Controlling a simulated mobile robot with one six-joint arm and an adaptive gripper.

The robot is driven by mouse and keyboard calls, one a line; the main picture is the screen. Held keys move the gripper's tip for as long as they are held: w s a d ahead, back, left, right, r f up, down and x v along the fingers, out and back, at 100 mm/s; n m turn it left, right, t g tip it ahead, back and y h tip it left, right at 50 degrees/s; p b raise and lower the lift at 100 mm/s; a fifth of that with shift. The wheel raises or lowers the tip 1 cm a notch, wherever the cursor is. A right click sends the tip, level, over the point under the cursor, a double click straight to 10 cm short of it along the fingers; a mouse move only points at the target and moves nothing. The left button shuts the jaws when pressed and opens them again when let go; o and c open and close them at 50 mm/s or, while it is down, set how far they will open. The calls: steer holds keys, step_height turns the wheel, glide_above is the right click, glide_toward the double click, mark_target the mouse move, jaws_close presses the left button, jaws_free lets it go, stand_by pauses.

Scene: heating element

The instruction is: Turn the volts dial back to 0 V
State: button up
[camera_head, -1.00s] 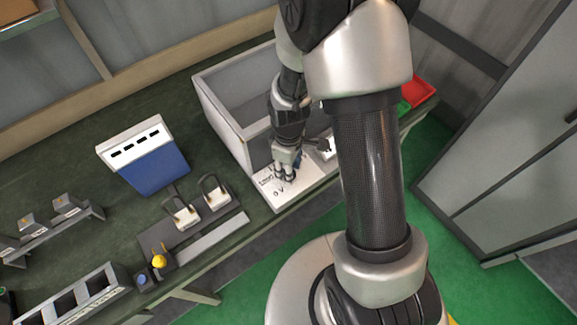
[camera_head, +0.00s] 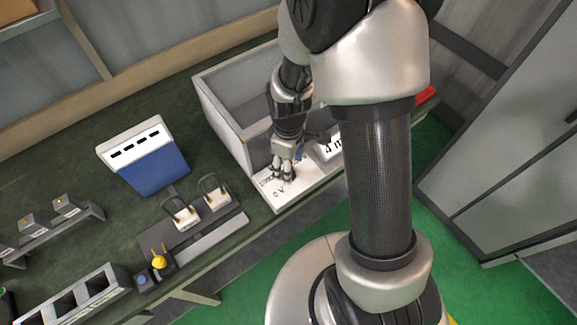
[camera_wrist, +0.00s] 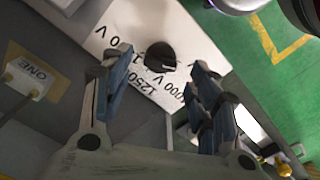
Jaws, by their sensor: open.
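The volts dial (camera_wrist: 160,57) is a round black knob on a white panel (camera_wrist: 190,40) in the wrist view. A light mark shows on its lower right side. Black voltage labels are printed around it, including "0 V" and "1000 V", some cut off by my fingers. My gripper (camera_wrist: 158,68) is open, with one finger on either side of the dial in the picture; I cannot tell whether either touches it. In the head view my gripper (camera_head: 283,179) is low over the white panel (camera_head: 277,203) and hides the dial there.
A grey open-topped box (camera_head: 221,120) stands behind the panel. A blue-and-white unit (camera_head: 155,165) and two white plugs with cable loops (camera_head: 217,199) are to the left. A yellow-topped part (camera_head: 159,262) is near the front edge. Green floor lies beyond the bench.

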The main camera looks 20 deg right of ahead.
step_height(320, 180, up, 9)
steer(key=shift+r, duration=0.2)
steer(key=shift+r, duration=0.1)
stand_by(0.5)
steer(key=s+r+m+t, duration=0.4)
steer(key=s+r+m, duration=0.5)
steer(key=s+r, duration=0.6)
steer(key=shift+s+d+r+m+t, duration=0.15)
steer(key=shift+s+r+m+t, duration=0.2)
steer(key=shift+r, duration=0.5)
